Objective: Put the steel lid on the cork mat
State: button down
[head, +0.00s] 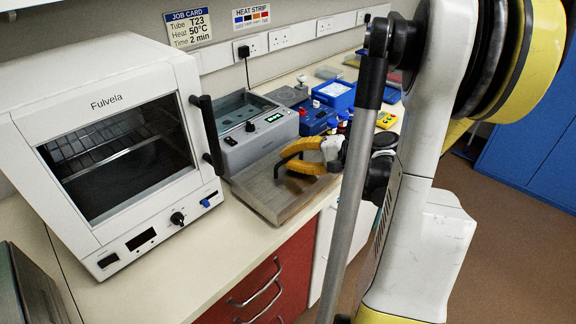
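A flat, dull metallic slab, which looks like the steel lid (262,193), lies level in front of the grey water bath, at the counter's front edge. My gripper (281,164) is over its back part, with its yellow fingers pointing left. A small dark upright piece shows at the fingertips. I cannot tell whether it is a lid handle or a fingertip pad, or whether the fingers are closed on it. The cork mat cannot be made out apart from the slab. It may be hidden under it. Whether the slab rests or hangs just above the surface is unclear.
The open-topped water bath (262,143) stands just behind the slab. A white oven (103,228) with a dark door handle stands at the left. Blue racks (334,93) and small bottles stand farther along the counter. Bare counter (232,240) shows in front of the oven.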

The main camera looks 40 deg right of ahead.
jog(key=shift+f, duration=0.45)
jog(key=shift+f, duration=0.25)
jog(key=c, duration=1.6)
grip_release()
jog(key=shift+r, duration=0.1)
